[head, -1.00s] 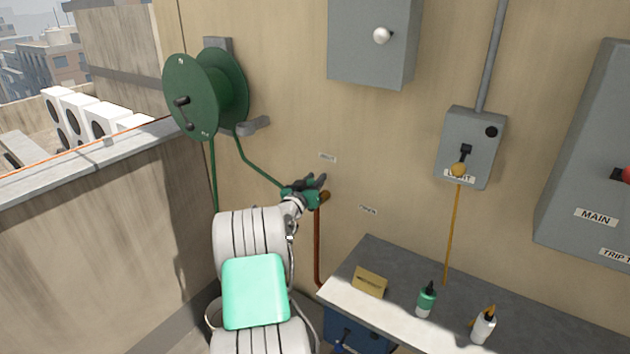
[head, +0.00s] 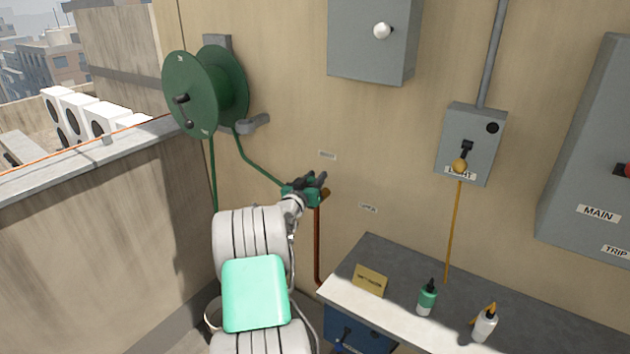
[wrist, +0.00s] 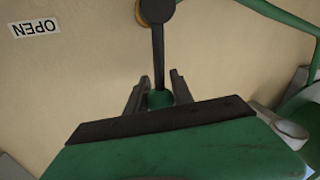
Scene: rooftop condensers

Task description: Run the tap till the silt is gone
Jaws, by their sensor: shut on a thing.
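The tap has a dark lever (wrist: 158,50) with a round hub (wrist: 157,9) edged in brass and a green knob (wrist: 159,99) at its end. In the wrist view my gripper (wrist: 159,88) is shut on the knob, one finger on each side. In the head view my gripper (head: 318,183) covers most of the tap, and a brass part (head: 325,193) shows beside it above a copper pipe (head: 317,245). A label reading OPEN (wrist: 35,27) is on the wall near the lever. No water or silt shows.
A green hose reel (head: 193,95) hangs left, its hose running to the tap. A bench (head: 400,258) at lower right bears a yellow card (head: 370,281) and two bottles. Grey electrical boxes are on the wall, one with a hanging orange cord (head: 454,230).

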